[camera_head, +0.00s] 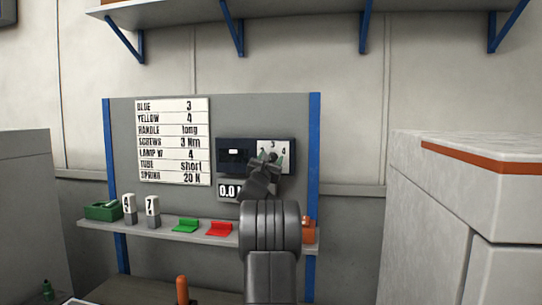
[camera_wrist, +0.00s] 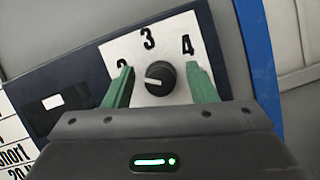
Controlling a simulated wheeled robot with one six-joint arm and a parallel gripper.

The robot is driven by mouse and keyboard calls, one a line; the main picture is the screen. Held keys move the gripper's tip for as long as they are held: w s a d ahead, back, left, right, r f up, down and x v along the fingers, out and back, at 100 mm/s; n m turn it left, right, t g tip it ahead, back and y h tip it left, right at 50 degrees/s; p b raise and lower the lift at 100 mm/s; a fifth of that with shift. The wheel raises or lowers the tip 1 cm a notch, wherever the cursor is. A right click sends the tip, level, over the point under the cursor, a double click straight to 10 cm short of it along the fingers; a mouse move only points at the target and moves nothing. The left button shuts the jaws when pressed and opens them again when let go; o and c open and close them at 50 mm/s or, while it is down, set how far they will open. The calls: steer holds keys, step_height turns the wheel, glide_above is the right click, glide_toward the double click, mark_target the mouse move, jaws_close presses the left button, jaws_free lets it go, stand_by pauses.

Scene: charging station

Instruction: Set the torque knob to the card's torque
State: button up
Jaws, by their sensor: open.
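The torque knob (camera_wrist: 160,78) is a round black knob on a white scale plate (camera_wrist: 172,28) marked 2, 3 and 4. Its pale mark points left in the wrist view, on the side of the 2 and not at the 3. My gripper (camera_wrist: 160,84) is open, with one green finger on each side of the knob; I cannot tell if they touch it. In the head view my gripper (camera_head: 269,159) covers the knob and part of the scale. The card (camera_head: 172,142) hangs left of the panel and reads "SCREWS 3 Nm".
The dark panel (camera_head: 233,144) has a small white window, and a display (camera_head: 228,191) below is partly hidden by my arm. The shelf (camera_head: 160,233) holds a green box (camera_head: 102,211), numbered blocks, and green and red holders. A grey cabinet (camera_head: 440,215) stands right.

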steer(key=shift+w+d, duration=0.1)
steer(key=shift+w, duration=0.05)
steer(key=c, duration=1)
